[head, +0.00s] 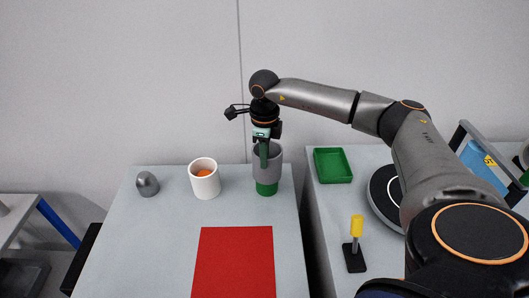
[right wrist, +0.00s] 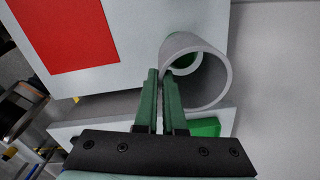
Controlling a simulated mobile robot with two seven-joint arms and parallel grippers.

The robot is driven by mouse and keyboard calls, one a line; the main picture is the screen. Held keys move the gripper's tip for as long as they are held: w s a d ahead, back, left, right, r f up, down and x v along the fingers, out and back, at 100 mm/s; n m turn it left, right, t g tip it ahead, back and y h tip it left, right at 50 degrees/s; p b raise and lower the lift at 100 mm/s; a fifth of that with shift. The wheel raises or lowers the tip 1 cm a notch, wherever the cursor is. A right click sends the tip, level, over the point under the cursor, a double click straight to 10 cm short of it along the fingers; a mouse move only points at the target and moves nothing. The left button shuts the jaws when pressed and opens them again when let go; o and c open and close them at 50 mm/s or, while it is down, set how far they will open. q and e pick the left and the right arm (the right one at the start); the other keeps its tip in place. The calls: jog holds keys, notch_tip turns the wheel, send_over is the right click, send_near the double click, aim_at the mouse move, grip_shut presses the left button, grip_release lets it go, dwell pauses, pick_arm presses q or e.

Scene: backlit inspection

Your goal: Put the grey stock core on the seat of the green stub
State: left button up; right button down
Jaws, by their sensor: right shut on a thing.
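The grey stock core (head: 276,160) is a hollow, upright tube at the back right of the left table. My right gripper (head: 264,150) is shut on its wall, with one green finger outside the tube. The green stub (head: 266,188) shows directly below the core on the table. In the right wrist view the core (right wrist: 221,72) opens toward the camera, with the gripper fingers (right wrist: 162,74) at its rim. Green of the stub (right wrist: 181,61) shows through the opening. I cannot tell whether the core touches the seat. My left gripper is out of view.
A white cup (head: 205,187) with an orange thing in it and a grey domed piece (head: 147,184) stand to the left. A red mat (head: 233,265) lies in front.

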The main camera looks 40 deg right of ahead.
aim_at(265, 184)
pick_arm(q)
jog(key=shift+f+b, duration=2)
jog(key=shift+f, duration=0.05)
pick_arm(e)
jog(key=shift+f, duration=3.35)
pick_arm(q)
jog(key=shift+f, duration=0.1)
pick_arm(e)
jog(key=shift+f, duration=0.1)
jog(key=c, duration=0.9)
grip_release()
jog(key=shift+r, duration=0.7)
notch_tip(265, 184, up, 11)
jog(key=shift+r+p, duration=0.1)
jog(key=shift+p, duration=0.3)
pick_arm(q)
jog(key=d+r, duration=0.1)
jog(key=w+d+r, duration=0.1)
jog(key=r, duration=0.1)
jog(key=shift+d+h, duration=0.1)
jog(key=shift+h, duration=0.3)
